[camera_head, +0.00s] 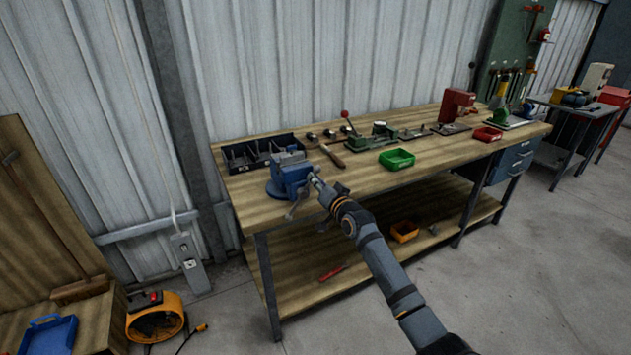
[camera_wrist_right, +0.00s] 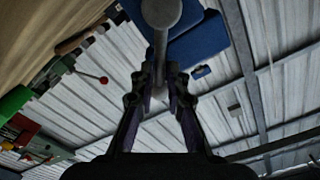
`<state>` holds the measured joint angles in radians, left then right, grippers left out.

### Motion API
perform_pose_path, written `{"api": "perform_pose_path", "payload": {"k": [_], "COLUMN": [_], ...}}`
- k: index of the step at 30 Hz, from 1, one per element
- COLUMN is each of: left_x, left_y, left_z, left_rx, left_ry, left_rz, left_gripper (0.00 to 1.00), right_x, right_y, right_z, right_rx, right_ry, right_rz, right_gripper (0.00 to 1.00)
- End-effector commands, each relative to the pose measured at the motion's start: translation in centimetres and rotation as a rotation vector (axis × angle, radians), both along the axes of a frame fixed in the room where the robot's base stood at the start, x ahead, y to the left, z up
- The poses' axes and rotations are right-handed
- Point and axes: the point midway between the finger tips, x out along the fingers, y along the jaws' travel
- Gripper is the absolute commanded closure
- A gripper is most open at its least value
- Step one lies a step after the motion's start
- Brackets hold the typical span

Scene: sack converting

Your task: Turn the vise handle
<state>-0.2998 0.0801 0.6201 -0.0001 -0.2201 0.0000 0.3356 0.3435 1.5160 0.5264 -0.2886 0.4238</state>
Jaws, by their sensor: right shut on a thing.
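The blue vise (camera_head: 287,174) stands on the left end of the wooden workbench, near its front edge. My right arm reaches up from the lower right, and my right gripper (camera_head: 315,183) is at the vise's front. In the right wrist view the gripper (camera_wrist_right: 160,85) is shut on the grey vise handle (camera_wrist_right: 160,12), a bar with a round end, between its two fingers. The blue vise body (camera_wrist_right: 200,38) shows behind it. In the head view the gripper hides part of the handle. My left gripper is not in view.
The workbench (camera_head: 340,190) also bears a black divided bin (camera_head: 250,155), a hammer (camera_head: 332,156), a green tray (camera_head: 397,158) and a red press (camera_head: 457,106). A yellow fan (camera_head: 156,318) stands on the floor at the left.

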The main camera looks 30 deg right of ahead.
Motion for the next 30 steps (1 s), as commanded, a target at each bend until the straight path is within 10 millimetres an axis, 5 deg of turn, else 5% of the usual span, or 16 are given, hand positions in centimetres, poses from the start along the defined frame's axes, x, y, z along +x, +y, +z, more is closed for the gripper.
{"api": "perform_pose_path", "payload": {"k": [30], "left_x": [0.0], "left_y": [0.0], "left_z": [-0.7], "left_rx": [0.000], "left_ry": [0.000], "left_rz": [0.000], "left_gripper": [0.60], "right_x": [0.1], "right_y": [-2.8], "right_z": [-5.1], "right_rx": [0.903], "right_ry": [0.032], "right_rz": [-0.002], "right_gripper": [1.00]}}
